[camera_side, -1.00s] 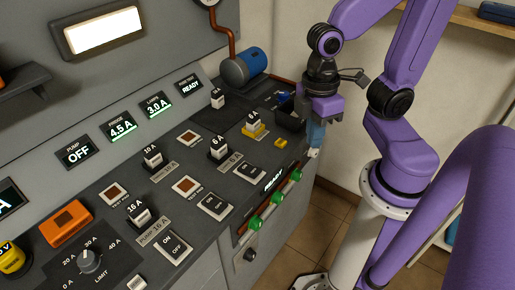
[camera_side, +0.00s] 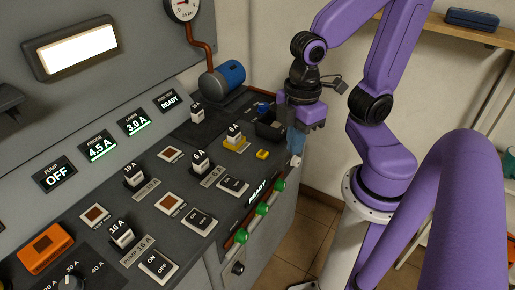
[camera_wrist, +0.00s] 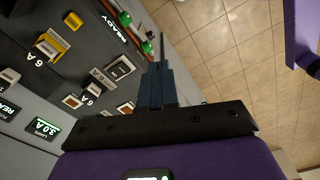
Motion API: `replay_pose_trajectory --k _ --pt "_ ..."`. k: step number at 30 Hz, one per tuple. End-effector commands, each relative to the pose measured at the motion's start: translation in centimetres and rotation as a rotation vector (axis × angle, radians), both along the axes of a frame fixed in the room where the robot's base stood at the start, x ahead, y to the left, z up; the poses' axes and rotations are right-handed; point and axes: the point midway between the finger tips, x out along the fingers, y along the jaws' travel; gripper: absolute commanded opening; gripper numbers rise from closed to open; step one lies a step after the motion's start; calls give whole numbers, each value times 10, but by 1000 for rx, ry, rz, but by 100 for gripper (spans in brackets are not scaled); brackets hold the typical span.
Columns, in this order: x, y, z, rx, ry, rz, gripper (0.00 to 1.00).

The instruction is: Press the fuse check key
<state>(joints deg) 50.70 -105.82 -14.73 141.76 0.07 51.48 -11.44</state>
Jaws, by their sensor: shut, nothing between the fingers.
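A small yellow key (camera_side: 262,154) stands on the dark panel (camera_side: 205,232), near its right side. No label on it is readable, so I cannot tell if it is the fuse check key. It also shows at the top of the wrist view (camera_wrist: 73,20). My gripper (camera_side: 296,152) is shut and empty, pointing down, to the right of the yellow key and apart from it, by the panel's right edge. In the wrist view its dark blue fingers (camera_wrist: 157,68) are together, with floor and the panel's edge behind them. A small display (camera_side: 167,101) reads READY.
A rail with several green caps (camera_side: 262,209) runs along the panel's front edge beside a READY marking. White fuses, one in a yellow holder (camera_side: 236,144), rocker switches (camera_side: 158,265) and square pads stand on the panel. Tiled floor lies right.

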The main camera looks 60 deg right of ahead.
Motion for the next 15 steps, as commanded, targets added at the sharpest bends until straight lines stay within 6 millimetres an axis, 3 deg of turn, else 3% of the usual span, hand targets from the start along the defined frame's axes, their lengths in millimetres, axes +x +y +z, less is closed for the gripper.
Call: replay_pose_trajectory --k 8,15 --pt "54 -18 -5 -12 0 110 0" --pt "95 -47 -12 -20 2 213 0"
